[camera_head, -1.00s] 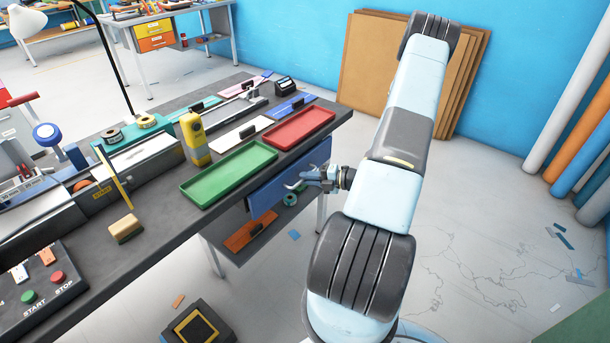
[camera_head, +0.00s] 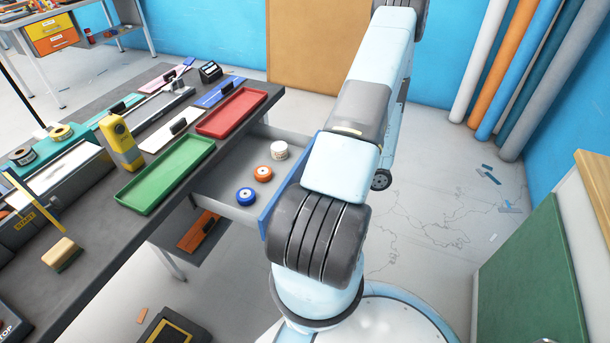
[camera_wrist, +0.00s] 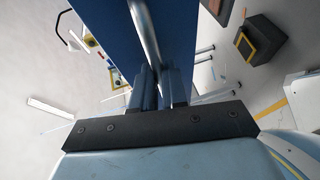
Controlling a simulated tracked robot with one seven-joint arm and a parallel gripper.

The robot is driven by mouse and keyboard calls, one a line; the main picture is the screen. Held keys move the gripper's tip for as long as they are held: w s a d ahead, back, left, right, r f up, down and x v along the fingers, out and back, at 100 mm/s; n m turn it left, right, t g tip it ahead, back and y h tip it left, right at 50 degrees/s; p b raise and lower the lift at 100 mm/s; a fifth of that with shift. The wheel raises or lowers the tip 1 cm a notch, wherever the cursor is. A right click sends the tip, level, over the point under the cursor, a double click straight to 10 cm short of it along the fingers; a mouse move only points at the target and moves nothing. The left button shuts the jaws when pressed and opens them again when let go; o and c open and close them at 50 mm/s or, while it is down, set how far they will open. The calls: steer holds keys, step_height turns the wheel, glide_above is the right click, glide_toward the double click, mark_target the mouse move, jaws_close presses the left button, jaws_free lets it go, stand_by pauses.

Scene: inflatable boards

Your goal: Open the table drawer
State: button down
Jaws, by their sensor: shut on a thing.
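The table drawer (camera_head: 222,188) is pulled out from under the dark grey table (camera_head: 98,243) in the head view. In the wrist view my gripper (camera_wrist: 160,75) is shut on the metal bar handle (camera_wrist: 146,35) against the blue front (camera_wrist: 112,32). My gripper is hidden by my arm in the head view.
A green tray (camera_head: 165,175) and a red tray (camera_head: 232,112) lie on the table above the drawer. A lower shelf holds an orange item (camera_head: 198,231). A green board (camera_head: 535,275) stands at the right. Cracked floor lies open between.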

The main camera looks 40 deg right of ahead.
steer(key=shift+s+f, duration=0.1)
steer(key=shift+s, duration=0.55)
steer(key=c, duration=1.2)
jaws_free()
steer(key=shift+d, duration=0.15)
steer(key=shift+o, duration=0.2)
steer(key=v, duration=1.3)
steer(key=shift+s+d, duration=0.15)
steer(key=shift+d, duration=0.2)
